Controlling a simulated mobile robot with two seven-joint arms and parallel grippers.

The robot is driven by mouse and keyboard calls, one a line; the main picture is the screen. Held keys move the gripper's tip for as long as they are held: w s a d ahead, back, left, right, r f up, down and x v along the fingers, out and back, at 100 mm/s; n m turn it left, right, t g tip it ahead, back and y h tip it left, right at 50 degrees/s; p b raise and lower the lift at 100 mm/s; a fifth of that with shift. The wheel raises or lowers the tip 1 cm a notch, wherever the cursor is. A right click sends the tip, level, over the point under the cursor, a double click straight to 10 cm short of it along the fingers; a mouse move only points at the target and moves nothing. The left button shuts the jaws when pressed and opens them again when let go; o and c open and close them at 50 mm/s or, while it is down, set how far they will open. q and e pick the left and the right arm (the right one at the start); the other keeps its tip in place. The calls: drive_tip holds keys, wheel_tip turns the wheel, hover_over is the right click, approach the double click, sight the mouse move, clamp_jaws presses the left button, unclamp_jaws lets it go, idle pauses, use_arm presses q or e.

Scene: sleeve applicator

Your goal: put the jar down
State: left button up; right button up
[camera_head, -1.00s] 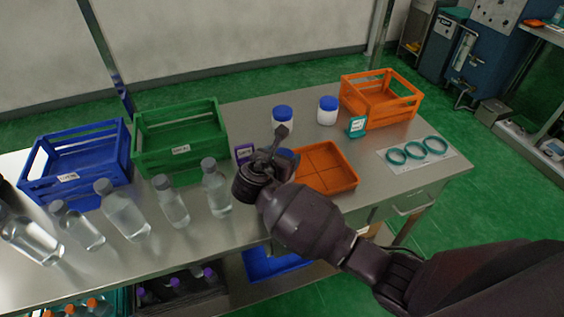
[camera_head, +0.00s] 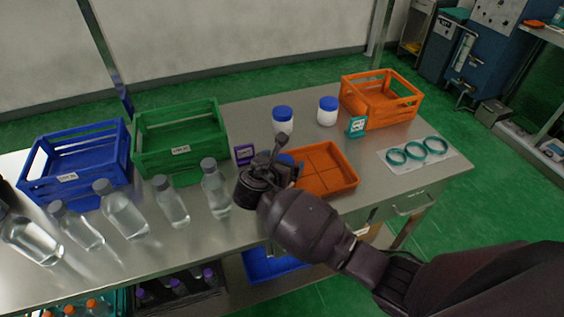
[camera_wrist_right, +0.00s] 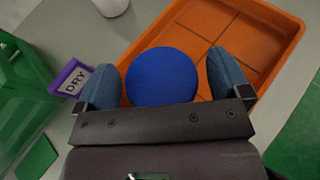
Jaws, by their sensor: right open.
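A jar with a round blue lid (camera_wrist_right: 162,77) is between the two fingers of my right gripper (camera_wrist_right: 161,82) in the wrist view. The fingers are open, with a gap on each side of the lid. The jar's body is hidden below its lid. In the head view the lid (camera_head: 287,159) shows partly behind my right gripper (camera_head: 273,160), at the left end of the orange tray (camera_head: 354,180). The lid overlaps the tray's left part in the wrist view; I cannot tell whether the jar rests in it. My left gripper is not in view.
Two white jars with blue lids (camera_head: 283,121) (camera_head: 327,111) stand behind. A purple DRY sign (camera_wrist_right: 72,77) is left of the gripper. Several clear bottles (camera_head: 171,202), green (camera_head: 180,152) and blue crates (camera_head: 75,180) stand left. An orange crate (camera_head: 381,112) and teal rings (camera_head: 436,146) are right.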

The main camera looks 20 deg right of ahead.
drive_tip(key=v, duration=1.2)
drive_tip(key=shift+p, duration=0.35)
drive_tip(key=shift+r, duration=0.1)
drive_tip(key=s+d+f+m+g, duration=0.1)
drive_tip(key=s+d+m, duration=0.1)
drive_tip(key=s+d+f+m+g+y, duration=0.1)
drive_tip(key=d+f+m, duration=0.1)
drive_tip(key=s+d+f+m+g+y, duration=0.1)
drive_tip(key=s+d+f+m, duration=0.1)
drive_tip(key=shift+s+m, duration=0.35)
drive_tip(key=shift+m, duration=0.05)
drive_tip(key=s+d+m+g+y, duration=0.25)
drive_tip(key=s+d+m, duration=0.35)
drive_tip(key=s+m, duration=0.4)
drive_tip(key=s+d+m+g+y, duration=0.1)
drive_tip(key=s+d+m+y, duration=0.4)
drive_tip(key=s+m, duration=0.55)
drive_tip(key=w+d+f+t, duration=0.1)
drive_tip(key=w+f+t, duration=0.7)
drive_tip(key=f, duration=0.2)
drive_tip(key=shift+f+n, duration=0.3)
drive_tip(key=shift+n, duration=0.15)
